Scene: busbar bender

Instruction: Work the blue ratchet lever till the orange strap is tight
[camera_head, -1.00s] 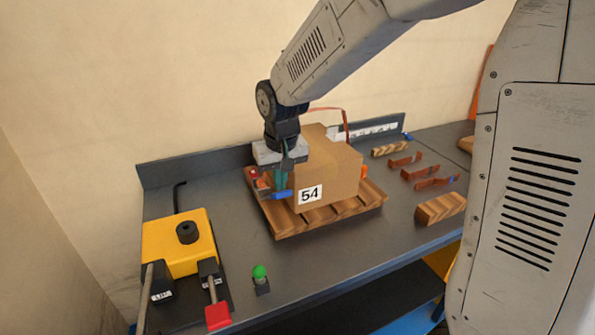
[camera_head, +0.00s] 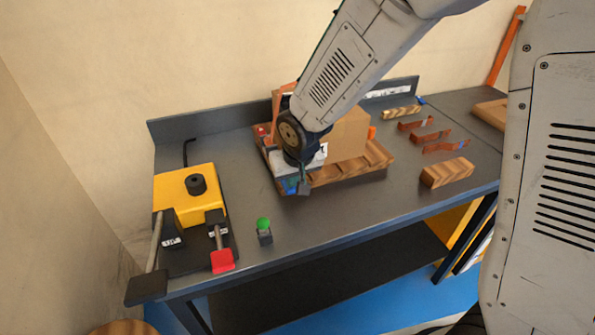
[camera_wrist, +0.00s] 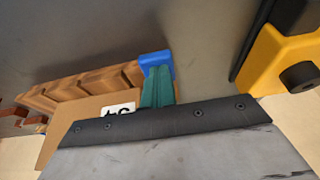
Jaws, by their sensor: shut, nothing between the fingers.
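The carton (camera_head: 348,135) sits on a wooden pallet (camera_head: 350,174) on the bench; its label is partly hidden by my arm. An orange band, apparently the strap (camera_head: 276,118), shows at the carton's left side; most of it is hidden and its tightness cannot be judged. The blue ratchet lever (camera_head: 291,185) is at the pallet's front left, mostly hidden by my gripper (camera_head: 304,188). In the wrist view, the blue lever end (camera_wrist: 157,60) lies right at the tips of my teal fingers (camera_wrist: 158,85). The fingers are shut; whether they touch the lever is unclear.
A yellow bender (camera_head: 187,195) with a red-ended handle (camera_head: 223,261) stands at the left. A green button (camera_head: 263,224) is at the front edge. Bent copper bars (camera_head: 430,136) and wooden blocks (camera_head: 446,172) lie at the right. The bench between button and blocks is clear.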

